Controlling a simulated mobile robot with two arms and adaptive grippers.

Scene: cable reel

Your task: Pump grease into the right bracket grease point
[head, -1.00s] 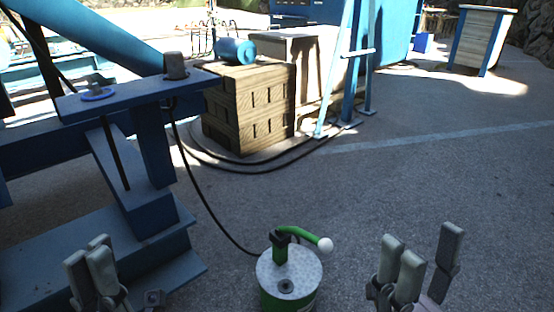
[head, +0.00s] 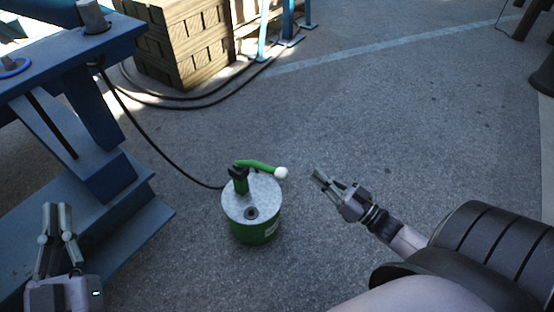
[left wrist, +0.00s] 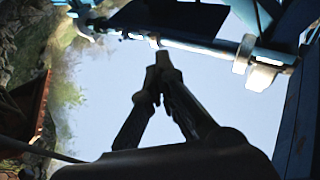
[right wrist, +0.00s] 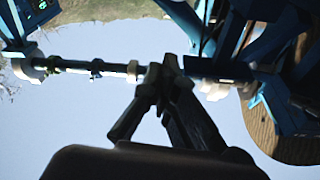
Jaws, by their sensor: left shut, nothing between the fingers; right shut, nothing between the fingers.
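The grease pump (head: 252,212) is a green drum with a pale speckled lid, standing on the ground in the head view. Its green lever (head: 256,165) points right and ends in a white knob (head: 281,173). A black hose (head: 150,135) runs from the pump up to the blue bracket (head: 75,50), near a grey cylinder (head: 92,17) on top. The grease point itself cannot be made out. My right gripper (head: 318,177) is shut and empty, a little right of the knob and apart from it in the picture. My left gripper (head: 57,208) is shut and empty, in front of the blue frame.
A blue steel frame (head: 110,225) fills the left side. A stack of wooden blocks (head: 185,45) and blue stand legs (head: 288,25) are at the back, with black cable (head: 190,103) on the ground. Open asphalt (head: 420,120) lies to the right.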

